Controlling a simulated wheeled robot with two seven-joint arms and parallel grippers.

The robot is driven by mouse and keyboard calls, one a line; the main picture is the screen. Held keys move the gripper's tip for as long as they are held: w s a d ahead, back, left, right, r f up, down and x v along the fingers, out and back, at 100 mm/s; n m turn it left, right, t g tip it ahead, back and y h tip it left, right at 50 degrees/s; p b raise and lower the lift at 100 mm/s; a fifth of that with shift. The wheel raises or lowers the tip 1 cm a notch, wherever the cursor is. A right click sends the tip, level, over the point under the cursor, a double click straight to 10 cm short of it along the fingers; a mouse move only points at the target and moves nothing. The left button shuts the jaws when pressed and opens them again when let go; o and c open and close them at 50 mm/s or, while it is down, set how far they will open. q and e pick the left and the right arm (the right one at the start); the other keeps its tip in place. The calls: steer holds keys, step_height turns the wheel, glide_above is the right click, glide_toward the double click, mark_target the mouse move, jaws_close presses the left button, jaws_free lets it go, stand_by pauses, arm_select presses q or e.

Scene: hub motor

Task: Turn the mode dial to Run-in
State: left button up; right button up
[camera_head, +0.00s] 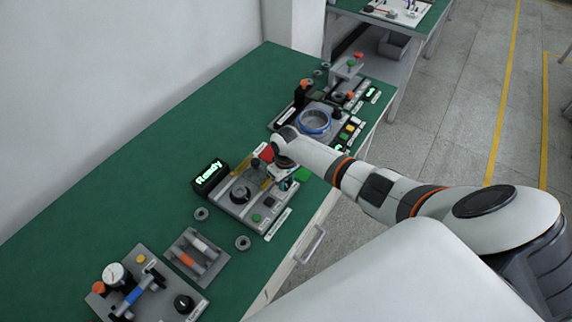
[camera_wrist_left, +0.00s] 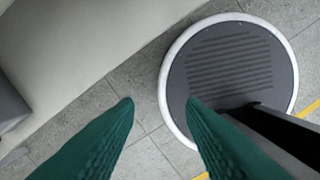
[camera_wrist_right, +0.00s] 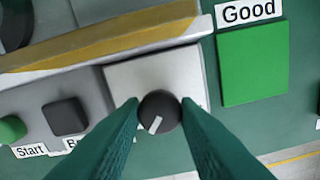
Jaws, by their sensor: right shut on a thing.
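The mode dial (camera_wrist_right: 159,108), a round black knob with a white pointer mark, stands on a light grey plate in the right wrist view. The mark points down and slightly left in that picture. My right gripper (camera_wrist_right: 158,104) is shut on the dial, one green finger on each side. No position labels around the dial can be read. In the head view my right gripper (camera_head: 287,178) is at the right end of the grey station (camera_head: 240,217), and the dial is hidden there. My left gripper (camera_wrist_left: 159,101) is open and empty above the floor.
A display (camera_head: 209,173) reads "Ready" behind the station. A yellow bar (camera_wrist_right: 100,42) runs close by the dial. A green pad labelled "Good" (camera_wrist_right: 253,64) and a black button (camera_wrist_right: 66,116) lie beside it. Another station with a blue ring (camera_head: 314,122) stands farther back.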

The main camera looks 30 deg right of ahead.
mark_target(286, 184)
steer(key=o, duration=1)
steer(key=shift+c, duration=0.2)
step_height(286, 184, up, 12)
steer(key=b, duration=0.2)
